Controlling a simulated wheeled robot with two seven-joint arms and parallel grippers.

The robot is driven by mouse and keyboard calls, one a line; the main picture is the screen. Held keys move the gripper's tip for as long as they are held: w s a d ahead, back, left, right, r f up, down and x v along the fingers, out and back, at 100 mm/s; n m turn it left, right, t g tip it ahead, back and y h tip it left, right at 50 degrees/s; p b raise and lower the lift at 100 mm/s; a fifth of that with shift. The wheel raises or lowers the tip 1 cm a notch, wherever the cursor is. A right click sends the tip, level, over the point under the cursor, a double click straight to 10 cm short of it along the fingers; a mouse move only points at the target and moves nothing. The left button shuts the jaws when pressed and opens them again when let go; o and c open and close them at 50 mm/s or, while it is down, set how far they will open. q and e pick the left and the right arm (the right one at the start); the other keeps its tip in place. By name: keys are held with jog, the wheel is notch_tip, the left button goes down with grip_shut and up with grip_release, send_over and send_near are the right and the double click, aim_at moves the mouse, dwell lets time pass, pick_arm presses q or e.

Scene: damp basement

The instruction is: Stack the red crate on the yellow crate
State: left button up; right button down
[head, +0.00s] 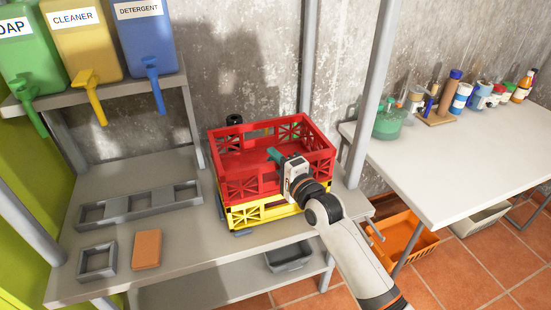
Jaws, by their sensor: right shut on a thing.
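The red crate (240,187) is upright directly above the yellow crate (262,213) on the grey bench. Their outlines nearly line up, with the yellow one showing as a low band below the red. I cannot tell whether the red crate fully rests on it or hangs just above. My right gripper (280,162) reaches over the red crate's near right wall and is shut on the red crate. Its arm hides the crates' near right corner. My left gripper is not in view.
Grey moulds (138,204) and an orange-brown block (147,249) lie left on the bench (190,245). Soap dispensers (88,45) stand above on a shelf. A grey post (371,95) rises right of the crates. A white table (455,165) holds several bottles.

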jog(key=c, duration=1.2)
grip_release()
jog(key=shift+f, duration=0.1)
